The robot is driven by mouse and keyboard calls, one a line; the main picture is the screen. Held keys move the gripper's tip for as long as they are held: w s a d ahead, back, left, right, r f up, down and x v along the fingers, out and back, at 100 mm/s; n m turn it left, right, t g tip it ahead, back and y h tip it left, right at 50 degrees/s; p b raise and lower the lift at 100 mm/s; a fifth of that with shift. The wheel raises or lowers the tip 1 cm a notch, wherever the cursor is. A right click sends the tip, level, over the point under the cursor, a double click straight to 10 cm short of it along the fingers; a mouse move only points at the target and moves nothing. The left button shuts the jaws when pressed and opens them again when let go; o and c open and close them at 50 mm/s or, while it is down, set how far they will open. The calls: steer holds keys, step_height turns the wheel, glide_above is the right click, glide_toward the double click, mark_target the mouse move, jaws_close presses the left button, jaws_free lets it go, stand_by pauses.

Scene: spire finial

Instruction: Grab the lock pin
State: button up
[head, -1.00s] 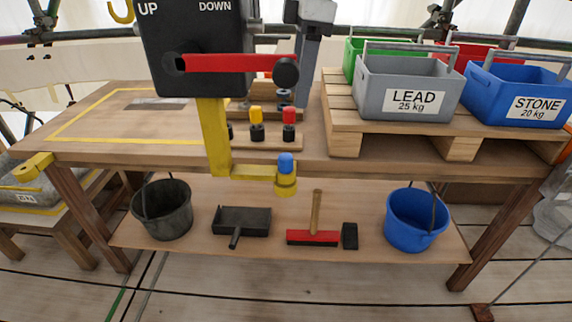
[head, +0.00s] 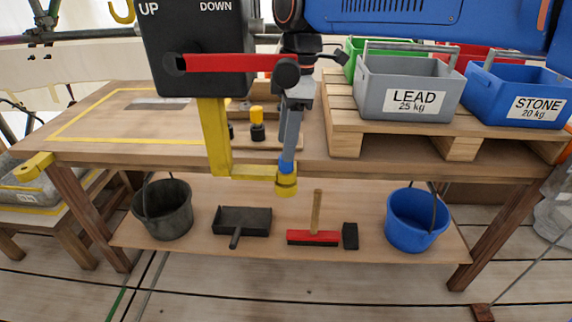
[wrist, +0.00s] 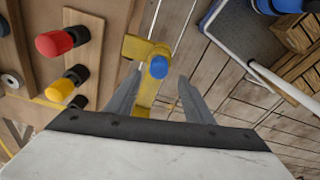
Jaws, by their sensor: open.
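The lock pin (head: 283,168) appears to be the blue-headed pin standing upright in the yellow cup at the end of the yellow bracket (head: 250,171). In the wrist view the blue head (wrist: 158,67) shows just beyond and between my fingertips. My gripper (head: 289,158) points down over the cup, in front of part of the blue head in the head view. In the wrist view my gripper (wrist: 159,80) has its two fingers spread apart with nothing held between them. Contact between fingers and pin cannot be told.
A black box with a red lever (head: 236,63) stands left of my arm. A yellow-topped peg (head: 257,114) and a red-topped peg (wrist: 54,43) stand on a rack behind. Crates, including the grey LEAD crate (head: 403,88), sit on a pallet (head: 343,130) at right.

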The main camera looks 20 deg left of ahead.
mark_target(286, 171)
steer(key=shift+w+a+f, duration=0.15)
steer(key=shift+f, duration=2.45)
steer(key=c, duration=1.2)
